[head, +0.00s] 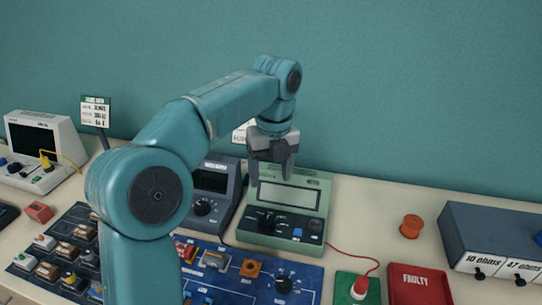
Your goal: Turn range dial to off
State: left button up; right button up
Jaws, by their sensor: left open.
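A green meter (311,191) with a pale screen stands on the table, right of the middle. A dark dial (267,220) sits on its front panel below the screen; its pointer setting is too small to read. My left gripper (271,176) points down, open and empty, in front of the meter's screen in the picture and above the dial. It looks apart from the dial. A grey meter (233,178) with its own dark knob (202,207) stands to the left, partly hidden by my left arm. My right gripper is not in view.
Blue circuit boards (228,281) lie in front of the meters. A red FAULTY tray (419,287), a green pad with a red-and-white plug (359,288), an orange spool (411,226) and grey ohms drawers (495,236) are at right. A white instrument (40,146) stands far left.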

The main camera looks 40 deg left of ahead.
pick_arm(q)
notch_tip(320, 180, up, 3)
jog(key=shift+w+f, duration=0.1)
jog(key=shift+f, duration=0.1)
dwell(0.6)
